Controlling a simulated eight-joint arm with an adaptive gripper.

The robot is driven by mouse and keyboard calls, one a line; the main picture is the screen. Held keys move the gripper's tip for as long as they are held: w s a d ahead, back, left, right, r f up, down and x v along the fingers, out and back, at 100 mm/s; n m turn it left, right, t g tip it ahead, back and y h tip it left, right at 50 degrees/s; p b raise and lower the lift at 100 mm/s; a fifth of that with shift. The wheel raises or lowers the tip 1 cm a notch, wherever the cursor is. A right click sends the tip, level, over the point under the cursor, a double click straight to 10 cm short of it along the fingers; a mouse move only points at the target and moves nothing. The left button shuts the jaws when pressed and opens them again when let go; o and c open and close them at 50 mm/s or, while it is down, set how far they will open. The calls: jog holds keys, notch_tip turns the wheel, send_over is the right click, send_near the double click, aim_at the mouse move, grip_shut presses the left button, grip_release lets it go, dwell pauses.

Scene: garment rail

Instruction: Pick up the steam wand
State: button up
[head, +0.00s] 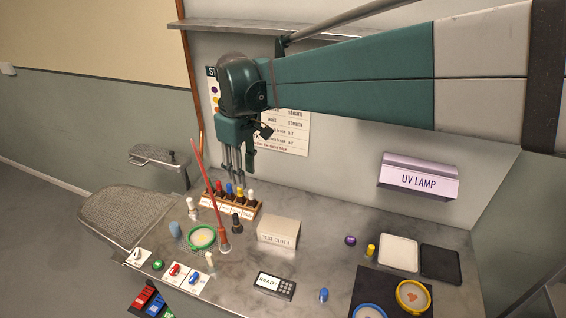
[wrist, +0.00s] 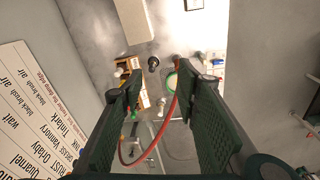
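A thin red line like a hose or rod (head: 207,189) rises from a reddish fitting (head: 223,240) on the counter, beside a green-rimmed dish (head: 202,237). It may belong to the steam wand; I cannot tell the wand for certain. In the wrist view the red hose (wrist: 124,152) curves between my fingers, nearer the camera than the counter. My gripper (head: 238,165) hangs fingers-down above the rack at the back of the counter. In the wrist view my gripper (wrist: 157,72) has its fingers wide apart, with nothing clamped between them.
A wooden rack (head: 246,208) holds several coloured-top bottles. A dark-topped bottle (head: 237,222) stands before it. A test cloth box (head: 279,233), a READY device (head: 273,286) and two trays (head: 399,252) (head: 440,264) lie to the right. A mesh ironing board (head: 120,215) is left.

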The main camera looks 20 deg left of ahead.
jog(key=n, duration=0.2)
send_over(224, 238)
jog(key=a, duration=0.1)
notch_tip(224, 238, down, 3)
jog(key=shift+g+h, duration=0.3)
jog(key=f, duration=1.3)
jog(key=w+f, duration=0.1)
jog(key=f, duration=0.6)
jog(key=shift+a+p, duration=0.1)
jog(key=shift+p, duration=0.2)
jog(key=shift+s+f, duration=0.1)
jog(key=shift+f, duration=0.25)
jog(key=shift+f, duration=0.1)
jog(key=shift+f, duration=1.2)
jog(key=shift+f, duration=2.6)
